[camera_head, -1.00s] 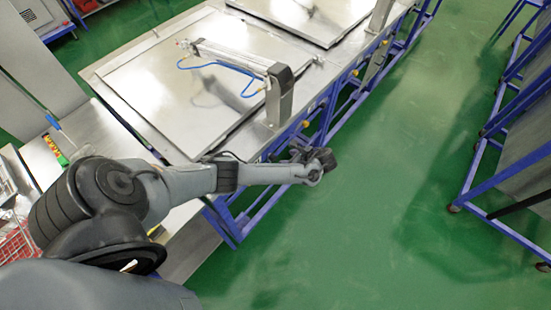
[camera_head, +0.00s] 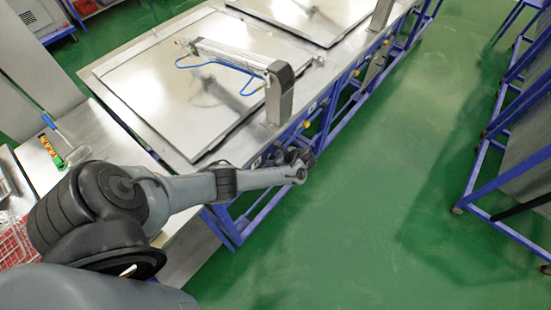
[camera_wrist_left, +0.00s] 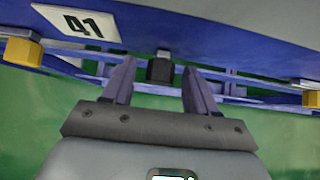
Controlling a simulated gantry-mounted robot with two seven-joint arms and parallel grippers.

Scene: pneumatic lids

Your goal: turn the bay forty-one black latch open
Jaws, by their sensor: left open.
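The black latch (camera_wrist_left: 159,69) hangs under the blue bench edge in the left wrist view, to the right of a white plate marked 41 (camera_wrist_left: 80,22). My left gripper (camera_wrist_left: 160,82) is open, its two fingers pointing at the latch. The latch shows between the fingertips, and I cannot tell how deep it sits between them. In the head view my left gripper (camera_head: 299,160) is at the front edge of the bench, below the grey post; the latch cannot be made out there. My right gripper is not in view.
Yellow knobs (camera_wrist_left: 22,52) sit on the bench edge on both sides of the latch. A metal lid (camera_head: 180,85) with a pneumatic cylinder (camera_head: 230,57) and blue hose lies on the bench. A grey post (camera_head: 279,95) stands near the edge.

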